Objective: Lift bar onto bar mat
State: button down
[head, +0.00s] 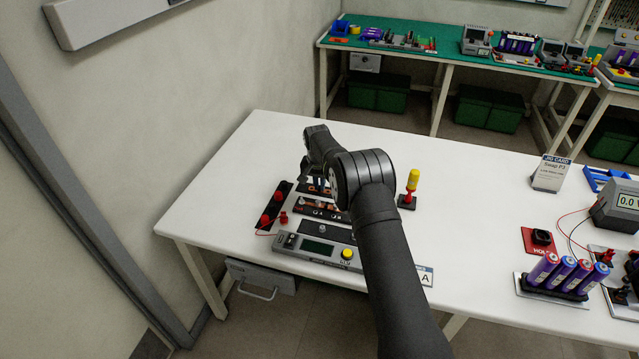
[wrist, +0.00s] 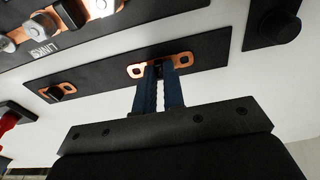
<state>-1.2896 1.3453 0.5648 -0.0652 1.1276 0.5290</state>
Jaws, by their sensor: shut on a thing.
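My gripper (wrist: 160,73) is shut on a copper bar (wrist: 183,60) with a hole near each end and a dark middle. The fingers cover part of that middle. The held bar is over the black bar mat (wrist: 110,82) in the wrist view; I cannot tell whether it touches the mat. A second copper bar (wrist: 68,87) with a dark middle lies on the mat to the left. In the head view my arm hides part of the mat (head: 322,210), and the held bar is too small to make out.
A black fixture with a copper link and bolts (wrist: 50,25) is beside the mat.

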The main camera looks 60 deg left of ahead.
jog(key=c, duration=1.4)
grip_release()
jog(key=shift+c, duration=0.2)
jog(key=shift+r, duration=3.05)
jog(key=shift+f, duration=0.1)
notch_tip(320, 180, down, 6)
jog(key=shift+r, duration=0.3)
